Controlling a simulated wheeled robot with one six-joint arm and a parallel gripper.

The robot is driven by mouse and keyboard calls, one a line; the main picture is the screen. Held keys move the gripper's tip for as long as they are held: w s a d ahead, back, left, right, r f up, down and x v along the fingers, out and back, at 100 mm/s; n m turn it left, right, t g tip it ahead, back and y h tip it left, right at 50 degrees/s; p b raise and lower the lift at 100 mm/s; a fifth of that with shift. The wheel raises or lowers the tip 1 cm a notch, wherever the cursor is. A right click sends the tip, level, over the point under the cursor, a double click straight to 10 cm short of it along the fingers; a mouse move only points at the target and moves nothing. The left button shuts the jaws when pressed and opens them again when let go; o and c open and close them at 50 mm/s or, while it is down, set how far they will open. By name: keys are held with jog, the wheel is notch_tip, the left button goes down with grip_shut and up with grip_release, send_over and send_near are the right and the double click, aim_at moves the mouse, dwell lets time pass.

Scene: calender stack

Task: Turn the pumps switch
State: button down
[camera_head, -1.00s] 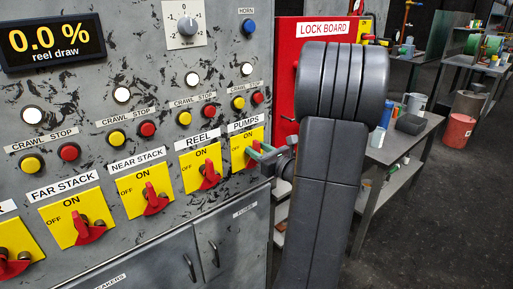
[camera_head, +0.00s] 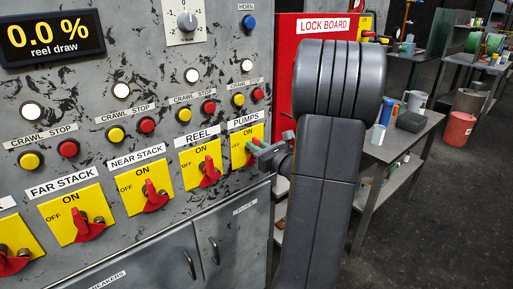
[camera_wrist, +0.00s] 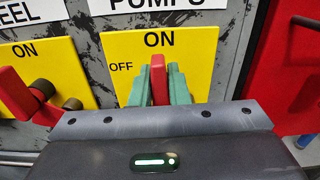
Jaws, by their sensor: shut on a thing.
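The pumps switch is a red handle (camera_wrist: 158,80) on a yellow plate (camera_wrist: 205,48) marked ON at the top and OFF at the left, under a PUMPS label (camera_head: 245,120). In the wrist view the handle stands nearly upright, its tip just below the word ON. My gripper (camera_wrist: 159,84) is shut on it, one green finger on each side. In the head view my gripper (camera_head: 259,151) reaches the pumps plate from the right. The fingers and gripper body hide the switch's base.
The reel switch (camera_head: 208,174) is just left, its red lever (camera_wrist: 17,92) close to my gripper in the wrist view. Near stack (camera_head: 154,197) and far stack (camera_head: 88,227) switches lie farther left. A red lock board (camera_head: 285,80) stands at the right, with a grey table (camera_head: 405,145) beyond.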

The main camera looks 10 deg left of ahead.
jog(key=n+b, duration=0.3)
jog(key=b, duration=0.2)
jog(key=s+f+n+b, duration=0.1)
jog(key=n+b, duration=0.2)
jog(key=b, duration=0.1)
jog(key=a+n+b, duration=0.1)
jog(key=n+b, duration=0.2)
jog(key=b, duration=0.2)
jog(key=shift+s+f+b, duration=0.2)
jog(key=shift+f+b, duration=0.1)
jog(key=shift+b, duration=0.05)
jog(key=n+b, duration=0.2)
jog(key=b, duration=0.2)
jog(key=f+n+b, duration=0.1)
jog(key=n+b, duration=0.2)
jog(key=b, duration=0.1)
jog(key=shift+s+a, duration=0.2)
jog(key=n+b, duration=0.3)
jog(key=b, duration=0.1)
jog(key=shift+b, duration=0.3)
jog(key=shift+n, duration=0.4)
jog(key=c, duration=1.4)
grip_release()
